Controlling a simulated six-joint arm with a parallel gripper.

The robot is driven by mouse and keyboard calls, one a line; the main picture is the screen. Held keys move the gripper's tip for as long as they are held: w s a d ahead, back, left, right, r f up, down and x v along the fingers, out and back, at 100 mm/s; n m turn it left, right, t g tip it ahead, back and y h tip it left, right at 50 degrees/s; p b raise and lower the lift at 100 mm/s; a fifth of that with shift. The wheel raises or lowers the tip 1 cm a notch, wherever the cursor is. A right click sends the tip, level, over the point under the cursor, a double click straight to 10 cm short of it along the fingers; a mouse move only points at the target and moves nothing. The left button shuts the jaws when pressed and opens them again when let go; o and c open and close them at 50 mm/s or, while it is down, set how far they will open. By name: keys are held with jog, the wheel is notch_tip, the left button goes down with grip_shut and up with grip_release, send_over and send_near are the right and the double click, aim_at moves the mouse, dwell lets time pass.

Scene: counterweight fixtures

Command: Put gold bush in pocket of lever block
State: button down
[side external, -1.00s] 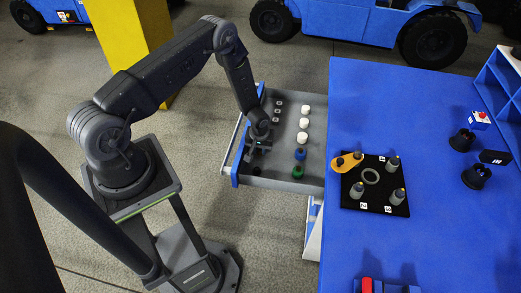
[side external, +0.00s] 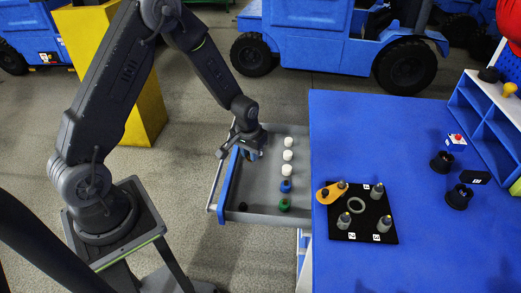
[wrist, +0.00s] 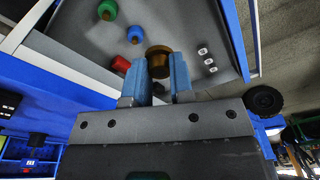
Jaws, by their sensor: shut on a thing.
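My gripper (side external: 250,154) is low over the far left part of the open drawer in the side external view. In the wrist view its blue fingertips (wrist: 167,77) are shut on the gold bush (wrist: 158,54), a brownish-gold round piece. The side view does not show the bush clearly, and I cannot tell its height above the drawer floor. I cannot make out which part has the pocket.
The grey drawer (side external: 266,199) holds a row of white pieces (side external: 288,155), a blue one (side external: 286,186) and a green one (side external: 284,205). The wrist view also shows a red piece (wrist: 121,64). Black cups (side external: 458,198) stand farther right. The table's (side external: 375,135) far part is clear.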

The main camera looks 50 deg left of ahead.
jog(key=s+d+r+m, duration=0.3)
jog(key=d+r+m, duration=0.1)
jog(key=r, duration=0.3)
jog(key=w+d+r+m+h, duration=0.1)
jog(key=w+d+r+m, duration=0.25)
jog(key=w+d, duration=0.35)
jog(key=w+d+r+m+h, duration=0.1)
jog(key=w+d+r+m, duration=0.1)
jog(key=w+d+m, duration=0.55)
jog(key=n, duration=0.3)
send_over(356, 206)
jog(key=f, duration=0.7)
jog(key=shift+s+a, duration=0.1)
jog(key=shift+a, duration=0.25)
jog(key=shift+d+f, duration=0.25)
jog(key=shift+d, duration=0.05)
jog(key=shift+f, duration=1.9)
jog(key=shift+f, duration=0.15)
